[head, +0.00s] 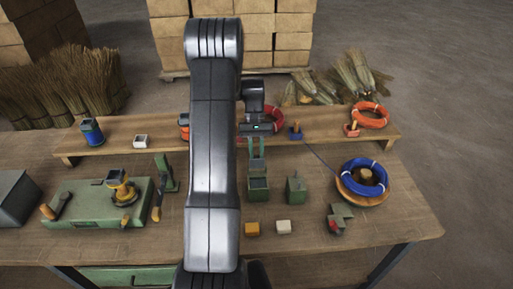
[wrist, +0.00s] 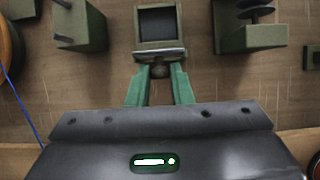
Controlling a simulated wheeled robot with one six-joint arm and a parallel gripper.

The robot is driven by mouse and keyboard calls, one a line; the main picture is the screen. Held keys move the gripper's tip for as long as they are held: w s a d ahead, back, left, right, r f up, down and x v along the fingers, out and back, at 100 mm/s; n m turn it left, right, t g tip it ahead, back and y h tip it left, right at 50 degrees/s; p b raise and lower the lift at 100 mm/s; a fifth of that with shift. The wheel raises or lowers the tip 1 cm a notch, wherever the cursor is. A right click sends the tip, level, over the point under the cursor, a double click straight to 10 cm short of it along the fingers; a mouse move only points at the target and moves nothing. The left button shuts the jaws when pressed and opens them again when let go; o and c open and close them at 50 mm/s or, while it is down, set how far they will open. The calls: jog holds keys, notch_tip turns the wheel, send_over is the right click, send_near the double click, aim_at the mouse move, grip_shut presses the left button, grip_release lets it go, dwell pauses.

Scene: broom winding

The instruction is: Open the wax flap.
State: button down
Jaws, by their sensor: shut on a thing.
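The wax box is a small green box (head: 258,189) on the bench, just right of my arm in the head view. Its top is open and its dark inside shows. It also shows at the top of the wrist view (wrist: 141,25). The wax flap (head: 257,165) stands raised at the box's far edge. In the wrist view the flap (wrist: 160,54) is seen nearly edge-on, with a round knob (wrist: 160,70) on it. My gripper (head: 256,150) is shut on the knob; its green fingers also show in the wrist view (wrist: 160,76). Any wax inside cannot be made out.
A second green block (head: 296,190) stands right of the box. A blue coil (head: 364,178) sits at the right. A raised wooden shelf (head: 340,133) runs behind. A green machine (head: 90,206) is left.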

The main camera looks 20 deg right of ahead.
jog(key=shift+w+g, duration=0.1)
jog(key=shift+g, duration=0.2)
jog(key=c, duration=1.3)
grip_release()
jog(key=b+v, duration=0.2)
jog(key=v, duration=1.1)
jog(key=shift+w+r, duration=0.2)
jog(key=shift+r, duration=0.1)
jog(key=shift+d, duration=0.15)
jog(key=shift+c, duration=0.3)
